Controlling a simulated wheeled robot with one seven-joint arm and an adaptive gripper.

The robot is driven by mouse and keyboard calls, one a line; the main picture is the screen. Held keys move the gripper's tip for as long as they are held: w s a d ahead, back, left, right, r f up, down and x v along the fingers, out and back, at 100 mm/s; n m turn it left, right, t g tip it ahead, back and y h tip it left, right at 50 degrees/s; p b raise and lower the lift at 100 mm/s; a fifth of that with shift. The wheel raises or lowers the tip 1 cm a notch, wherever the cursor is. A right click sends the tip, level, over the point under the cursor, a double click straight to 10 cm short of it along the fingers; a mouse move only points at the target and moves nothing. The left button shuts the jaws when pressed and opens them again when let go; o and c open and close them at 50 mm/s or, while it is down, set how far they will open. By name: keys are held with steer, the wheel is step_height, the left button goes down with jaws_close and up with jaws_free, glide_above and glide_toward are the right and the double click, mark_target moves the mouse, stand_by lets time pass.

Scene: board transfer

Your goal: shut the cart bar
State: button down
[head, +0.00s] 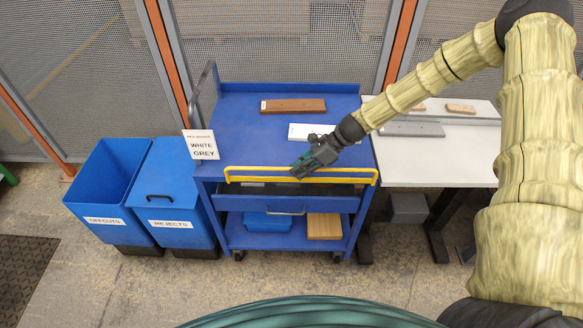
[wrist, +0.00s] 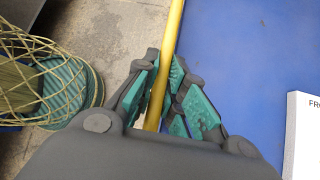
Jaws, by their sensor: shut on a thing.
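The cart bar (head: 246,170) is a yellow rail along the front edge of the blue cart (head: 240,110). It spans the cart's width just above the drawer. My gripper (head: 301,169) is on the bar a little right of its middle. In the wrist view, the bar (wrist: 174,30) passes between the green-padded fingers of my gripper (wrist: 167,95), which are closed around it. The part of the bar under the fingers is hidden. I cannot tell from these views whether the bar is latched.
A brown board (head: 293,106) and a white board (head: 308,131) lie on the cart top. A sign (head: 201,145) reads "WHITE GREY". Blue bins for offcuts (head: 100,188) and rejects (head: 172,205) stand left. A pale table (head: 440,160) stands right.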

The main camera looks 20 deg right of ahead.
steer(key=shift+d+f, duration=0.1)
steer(key=c, duration=1.5)
jaws_free()
steer(key=shift+d+r, duration=0.35)
steer(key=shift+r, duration=0.1)
steer(key=v, duration=1.1)
steer(key=shift+f, duration=0.15)
